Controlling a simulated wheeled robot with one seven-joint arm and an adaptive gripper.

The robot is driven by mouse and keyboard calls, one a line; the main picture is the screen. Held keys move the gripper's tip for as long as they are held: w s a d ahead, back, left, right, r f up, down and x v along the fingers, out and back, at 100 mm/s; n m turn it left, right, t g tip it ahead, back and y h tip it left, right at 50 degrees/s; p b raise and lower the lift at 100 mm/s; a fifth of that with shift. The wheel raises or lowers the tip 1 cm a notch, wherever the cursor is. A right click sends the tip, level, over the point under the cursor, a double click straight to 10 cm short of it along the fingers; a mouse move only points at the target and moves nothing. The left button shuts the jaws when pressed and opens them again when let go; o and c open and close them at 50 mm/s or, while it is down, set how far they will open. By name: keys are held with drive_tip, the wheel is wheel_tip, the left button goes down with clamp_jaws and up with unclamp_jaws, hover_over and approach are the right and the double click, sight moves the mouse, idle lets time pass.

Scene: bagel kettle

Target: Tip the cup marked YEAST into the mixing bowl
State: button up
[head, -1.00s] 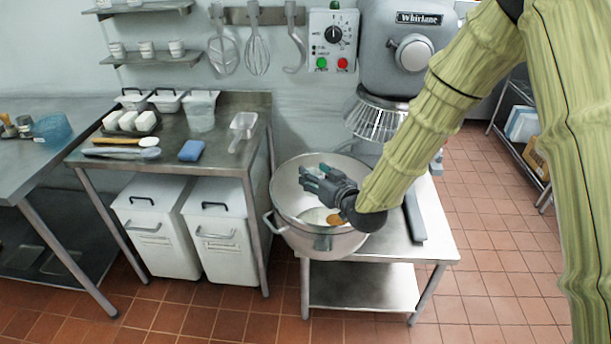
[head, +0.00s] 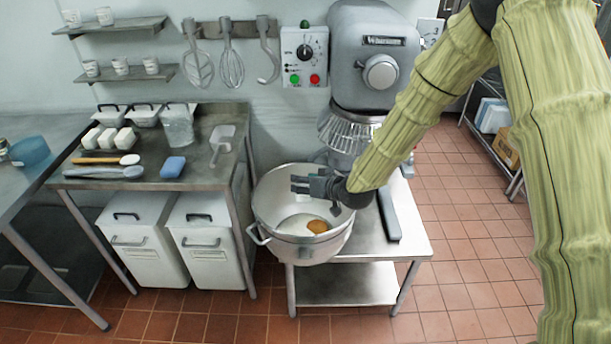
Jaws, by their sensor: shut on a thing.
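The mixing bowl (head: 268,215) is a large steel bowl with side handles on the low steel table. Inside it lie a white mass (head: 293,226) and an orange-brown patch (head: 318,226). My gripper (head: 303,184) is over the bowl, reaching in from the right, its fingers pointing left. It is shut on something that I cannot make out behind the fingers. Several small pale cups stand on the wall shelves, two on the upper shelf (head: 120,25) and three on the lower one (head: 125,76). Their labels are too small to read, so I cannot tell which cup is marked YEAST.
The mixer (head: 355,45) with its wire guard (head: 345,130) stands close behind the bowl and my arm. A steel side table (head: 205,178) at left holds tubs, a scoop (head: 221,140), white blocks and a blue sponge (head: 172,166). Lidded bins (head: 140,240) stand below it.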

drive_tip(key=shift+w+r+m+g+p, duration=0.25)
drive_tip(key=shift+g+p, duration=0.55)
drive_tip(key=shift+p, duration=0.9)
drive_tip(key=m+g+p, duration=0.1)
drive_tip(key=g+p, duration=0.1)
drive_tip(key=p, duration=0.2)
drive_tip(key=shift+w+h, duration=0.2)
drive_tip(key=shift+h, duration=0.2)
drive_tip(key=shift+w+f+m+g+p, duration=0.15)
drive_tip(key=shift+f+m+g+p, duration=0.1)
drive_tip(key=shift+g+p, duration=0.6)
drive_tip(key=shift+w+m+g, duration=0.25)
drive_tip(key=shift+g, duration=0.65)
drive_tip(key=shift+w+m+g, duration=0.25)
drive_tip(key=shift+g, duration=0.6)
drive_tip(key=shift+w+a+r+m+g+b, duration=0.15)
drive_tip(key=shift+w+g+b, duration=0.1)
drive_tip(key=shift+g, duration=0.35)
drive_tip(key=shift+w+d+r+m+g+b, duration=0.15)
drive_tip(key=shift+g+b, duration=0.1)
drive_tip(key=shift+g, duration=0.35)
drive_tip(key=shift+h, duration=0.3)
drive_tip(key=shift+s, duration=0.1)
